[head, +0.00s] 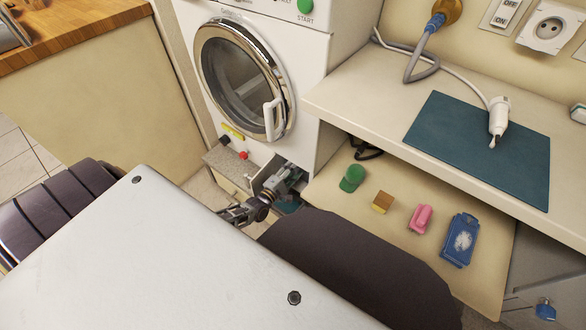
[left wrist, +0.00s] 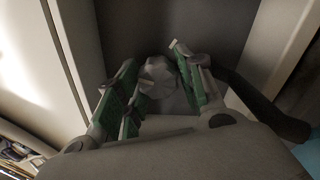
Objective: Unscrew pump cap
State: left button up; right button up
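The grey pump cap (left wrist: 160,82), with a faceted knob, shows in the left wrist view in a dark recess. In the head view it is hidden in the low opening of the white washing machine (head: 322,48). My left gripper (head: 283,184) reaches into that opening. In the left wrist view its green-padded fingers (left wrist: 157,62) stand apart on either side of the knob. A gap shows at the left fingers; I cannot tell whether the right finger touches the cap. My right gripper is not in view.
A small open flap (head: 266,172) is beside my left gripper. A low shelf (head: 340,205) at right holds a green item (head: 352,178), a wooden block (head: 382,202), a pink item (head: 420,218) and a blue box (head: 460,240). The worktop (head: 375,92) overhangs the shelf.

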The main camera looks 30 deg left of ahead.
pick_arm(q)
jog(key=shift+o, duration=1.4)
jog(key=shift+s, duration=0.15)
jog(key=s, duration=1.1)
jog(key=shift+s+a, duration=0.35)
jog(key=shift+a, duration=0.1)
